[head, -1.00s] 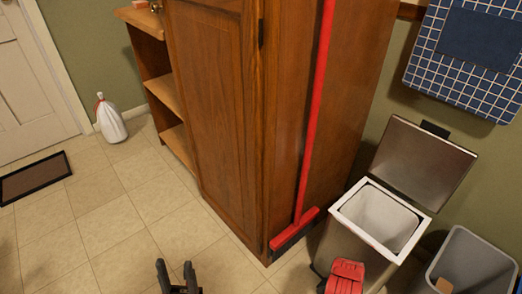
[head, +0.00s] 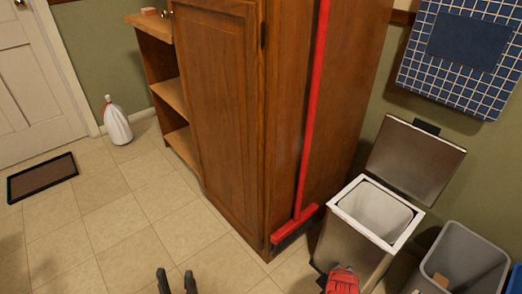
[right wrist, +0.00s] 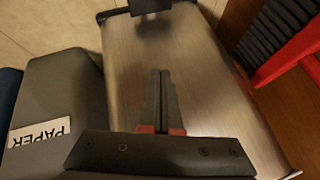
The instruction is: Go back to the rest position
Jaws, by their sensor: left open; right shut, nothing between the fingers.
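My left gripper (head: 177,282) shows at the bottom edge of the head view. Its two black fingers are apart, with only floor between them, and it is empty. My right gripper (right wrist: 160,102) shows in the right wrist view with its dark fingers together and nothing between them. Those fingers appear in front of the brushed-steel side of the open bin (right wrist: 205,85); I cannot tell whether they touch it.
A wooden cabinet (head: 215,120) stands in the middle, with a red broom (head: 312,110) against it. A grey bin (head: 465,255) stands right of the steel bin; the right wrist view shows a PAPER label (right wrist: 40,132).

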